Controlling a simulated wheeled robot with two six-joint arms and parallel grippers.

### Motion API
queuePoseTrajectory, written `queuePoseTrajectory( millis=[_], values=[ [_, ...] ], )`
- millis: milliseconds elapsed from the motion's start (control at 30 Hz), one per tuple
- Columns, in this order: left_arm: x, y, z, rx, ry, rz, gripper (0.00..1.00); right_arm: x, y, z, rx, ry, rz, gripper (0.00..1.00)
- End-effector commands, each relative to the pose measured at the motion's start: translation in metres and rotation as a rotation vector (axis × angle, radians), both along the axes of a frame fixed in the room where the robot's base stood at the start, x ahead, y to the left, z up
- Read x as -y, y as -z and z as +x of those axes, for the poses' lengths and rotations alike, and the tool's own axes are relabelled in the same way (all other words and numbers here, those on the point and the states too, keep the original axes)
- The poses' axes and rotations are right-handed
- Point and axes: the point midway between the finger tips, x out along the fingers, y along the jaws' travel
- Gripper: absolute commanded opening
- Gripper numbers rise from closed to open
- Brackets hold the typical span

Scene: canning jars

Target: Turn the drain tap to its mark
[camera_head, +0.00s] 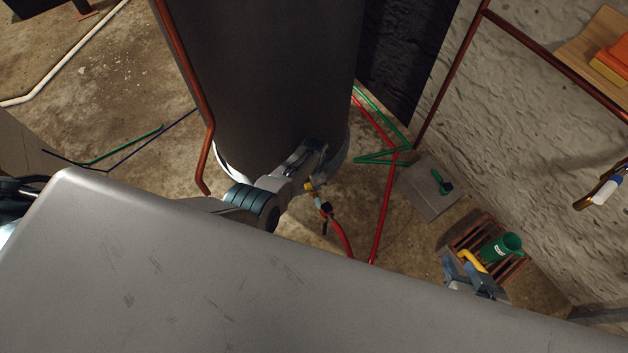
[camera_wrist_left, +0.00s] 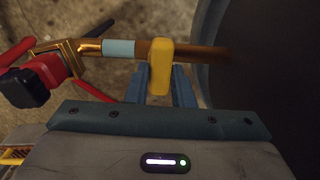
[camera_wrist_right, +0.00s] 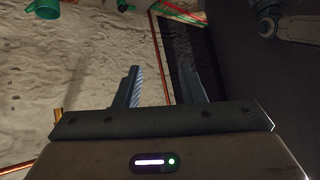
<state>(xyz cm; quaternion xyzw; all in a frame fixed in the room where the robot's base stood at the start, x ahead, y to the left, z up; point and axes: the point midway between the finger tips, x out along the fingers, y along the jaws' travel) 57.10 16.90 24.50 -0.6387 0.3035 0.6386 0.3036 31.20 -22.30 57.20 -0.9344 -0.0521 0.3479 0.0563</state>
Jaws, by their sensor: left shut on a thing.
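The drain tap's yellow handle (camera_wrist_left: 160,68) stands on a copper pipe in the left wrist view. It also shows small at the foot of the dark tank in the head view (camera_head: 309,187). My left gripper (camera_wrist_left: 172,84) is shut on the handle, with a finger on each side. A pale blue band (camera_wrist_left: 118,48) circles the pipe left of the handle; I cannot tell whether it is the mark. My right gripper (camera_head: 474,276) is at the lower right of the head view, near a slatted crate. In the right wrist view its fingers (camera_wrist_right: 162,88) are apart and empty.
The dark tank (camera_head: 265,70) rises behind the tap. A red hose (camera_head: 341,232) runs from the tap's outlet. The slatted crate (camera_head: 462,238) holds a green can (camera_head: 502,247). A grey slab (camera_head: 425,200) lies on the floor by the rough wall (camera_head: 545,130).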

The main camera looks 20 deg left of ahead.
Motion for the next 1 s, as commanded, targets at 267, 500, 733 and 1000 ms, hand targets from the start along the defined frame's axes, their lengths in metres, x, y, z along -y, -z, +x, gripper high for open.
queuePoseTrajectory(
  millis=[267, 500, 733, 1000],
  values=[
    [0.0, 0.0, 0.0, 0.0, 0.001, 0.0, 0.43, 0.0, 0.0, 0.0, 0.001, -0.001, -0.001, 0.36],
    [0.0, -0.003, 0.0, 0.0, 0.0, 0.0, 0.43, 0.0, -0.002, 0.0, -0.005, -0.001, -0.002, 0.36],
    [0.0, -0.026, 0.0, 0.001, 0.0, 0.0, 0.43, 0.006, -0.012, -0.003, -0.106, -0.022, -0.057, 0.36],
    [0.0, -0.069, 0.0, 0.002, 0.0, -0.001, 0.43, 0.022, -0.028, -0.017, -0.292, -0.039, -0.155, 0.36]
  ],
)
